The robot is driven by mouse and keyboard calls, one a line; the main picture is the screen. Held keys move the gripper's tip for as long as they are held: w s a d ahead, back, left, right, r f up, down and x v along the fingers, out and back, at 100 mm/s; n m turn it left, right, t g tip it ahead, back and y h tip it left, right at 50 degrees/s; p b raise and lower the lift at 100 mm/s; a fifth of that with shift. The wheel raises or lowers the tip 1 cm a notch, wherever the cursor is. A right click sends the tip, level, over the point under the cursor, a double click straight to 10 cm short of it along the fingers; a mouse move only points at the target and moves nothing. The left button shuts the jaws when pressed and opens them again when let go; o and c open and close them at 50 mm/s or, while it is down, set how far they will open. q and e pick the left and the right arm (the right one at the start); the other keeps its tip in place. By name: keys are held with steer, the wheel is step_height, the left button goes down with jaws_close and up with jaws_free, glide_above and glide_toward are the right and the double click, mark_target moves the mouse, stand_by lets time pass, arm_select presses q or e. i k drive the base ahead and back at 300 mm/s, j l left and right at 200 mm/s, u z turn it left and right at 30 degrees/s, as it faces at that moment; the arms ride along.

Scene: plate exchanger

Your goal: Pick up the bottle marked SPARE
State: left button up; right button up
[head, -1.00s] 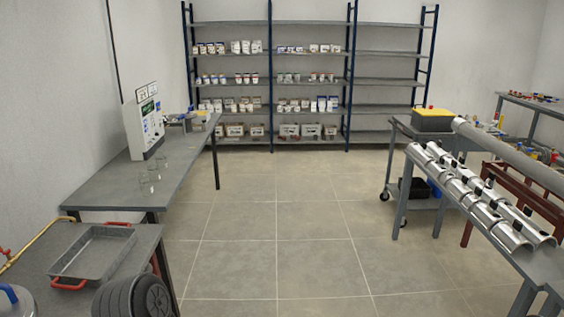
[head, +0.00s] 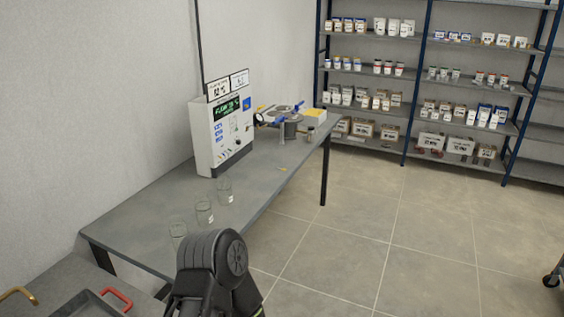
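Three clear glass containers stand upright on the grey bench, in a row along its near part: a far one (head: 224,190), a middle one (head: 204,211) and a near one (head: 178,233). Small pale labels show on the glass, but I cannot read them, so I cannot tell which is marked SPARE. A black part of my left arm shows at the bottom centre, just in front of the near container. Neither gripper's fingertips are in view.
The grey bench (head: 150,215) carries a white control box (head: 222,135) with displays, and a round metal device (head: 285,117) with blue handles. A tray (head: 88,305) with a red handle is at the bottom left.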

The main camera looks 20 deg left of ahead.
mark_target(224, 188)
steer(key=i+z, duration=0.15)
steer(key=i, duration=0.5)
steer(key=i+z, duration=0.2)
steer(key=i, duration=0.45)
steer(key=i+z, duration=0.15)
steer(key=i, duration=0.5)
steer(key=i+j+z, duration=0.2)
steer(key=i, duration=0.85)
steer(key=u, duration=4.95)
